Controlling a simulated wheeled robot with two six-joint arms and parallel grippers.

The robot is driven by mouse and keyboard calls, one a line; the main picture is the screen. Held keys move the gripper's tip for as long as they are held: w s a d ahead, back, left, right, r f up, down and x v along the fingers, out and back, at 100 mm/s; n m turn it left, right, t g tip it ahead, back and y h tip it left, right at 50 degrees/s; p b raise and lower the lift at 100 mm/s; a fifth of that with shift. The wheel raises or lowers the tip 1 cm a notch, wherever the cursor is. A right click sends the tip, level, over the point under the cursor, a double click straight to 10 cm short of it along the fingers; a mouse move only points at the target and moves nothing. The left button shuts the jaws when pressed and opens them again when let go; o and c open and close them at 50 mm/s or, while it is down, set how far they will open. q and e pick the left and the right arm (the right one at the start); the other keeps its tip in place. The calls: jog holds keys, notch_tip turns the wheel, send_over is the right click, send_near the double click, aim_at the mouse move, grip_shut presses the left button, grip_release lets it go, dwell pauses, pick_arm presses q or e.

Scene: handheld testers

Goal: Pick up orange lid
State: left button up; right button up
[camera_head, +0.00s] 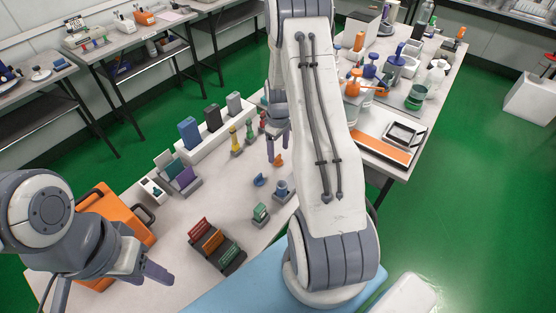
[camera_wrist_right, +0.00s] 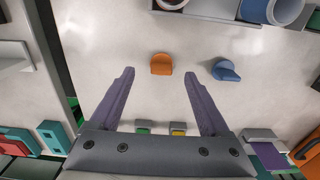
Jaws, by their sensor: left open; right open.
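The small orange lid (camera_head: 277,160) lies on the pale table just below my right gripper in the head view. It also shows in the right wrist view (camera_wrist_right: 161,66), ahead of the gap between the two fingers. My right gripper (camera_head: 277,148) is open and empty, pointing down over the table; whether it touches the lid cannot be told. A blue lid (camera_head: 260,180) lies beside the orange one, to its right in the right wrist view (camera_wrist_right: 226,70). My left gripper (camera_head: 155,272) is open and empty at the lower left, over the near table edge.
A rack of coloured slabs (camera_head: 217,247), a green-topped block (camera_head: 261,212) and a blue tester in a holder (camera_head: 282,190) stand nearby. An orange case (camera_head: 122,215) is at left. Yellow, green and red handheld pieces (camera_head: 236,142) stand behind.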

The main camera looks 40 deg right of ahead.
aim_at(278, 156)
jog(key=shift+a+f, duration=0.1)
jog(key=shift+f, duration=1.8)
grip_shut()
